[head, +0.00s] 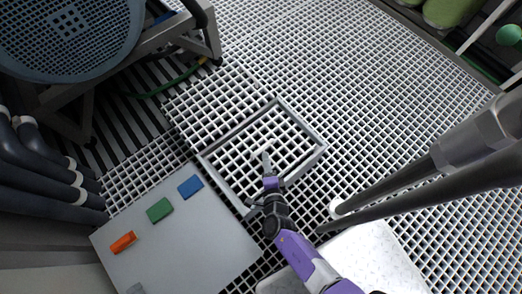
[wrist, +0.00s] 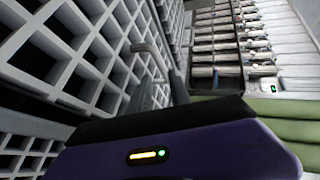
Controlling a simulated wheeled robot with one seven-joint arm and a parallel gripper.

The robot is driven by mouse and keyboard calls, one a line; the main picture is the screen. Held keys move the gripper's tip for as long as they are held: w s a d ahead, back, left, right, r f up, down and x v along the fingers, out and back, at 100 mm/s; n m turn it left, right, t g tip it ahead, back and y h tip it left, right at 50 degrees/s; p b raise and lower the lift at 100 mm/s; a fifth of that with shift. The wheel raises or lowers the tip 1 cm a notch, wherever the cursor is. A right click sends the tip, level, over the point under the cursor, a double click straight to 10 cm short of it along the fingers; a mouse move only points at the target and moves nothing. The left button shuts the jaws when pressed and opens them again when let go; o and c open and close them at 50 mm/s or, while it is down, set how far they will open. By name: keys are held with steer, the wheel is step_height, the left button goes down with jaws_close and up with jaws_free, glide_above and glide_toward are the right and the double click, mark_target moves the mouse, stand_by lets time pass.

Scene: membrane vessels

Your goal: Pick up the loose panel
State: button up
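A square light-grey grating panel (head: 212,106) lies at a slight angle beside a grey metal frame (head: 312,158) in the floor. Grating also shows inside the frame, and I cannot tell for sure which of the two pieces is loose. My gripper (head: 266,158) is over the framed area, fingers pointing away from my body. In the wrist view my gripper (wrist: 160,75) shows grey fingers beside a close grating (wrist: 65,50) on the left. Its finger gap is not clear, and no contact with the grating can be made out.
A pale board (head: 190,245) at lower left carries an orange block (head: 123,242), a green block (head: 159,209) and a blue block (head: 190,186). Dark pipes (head: 40,175) run along the left. Thick grey poles (head: 430,180) cross the right. Open grating floor (head: 360,80) lies at upper right.

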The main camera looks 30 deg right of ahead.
mark_target(263, 148)
steer(key=shift+b+x, duration=1.3)
steer(key=shift+x, duration=0.9)
steer(key=shift+b+x, duration=0.85)
steer(key=shift+x, duration=0.5)
steer(key=shift+w+a+r, duration=0.1)
steer(key=shift+w+r, duration=0.05)
jaws_close()
steer(key=shift+r, duration=0.1)
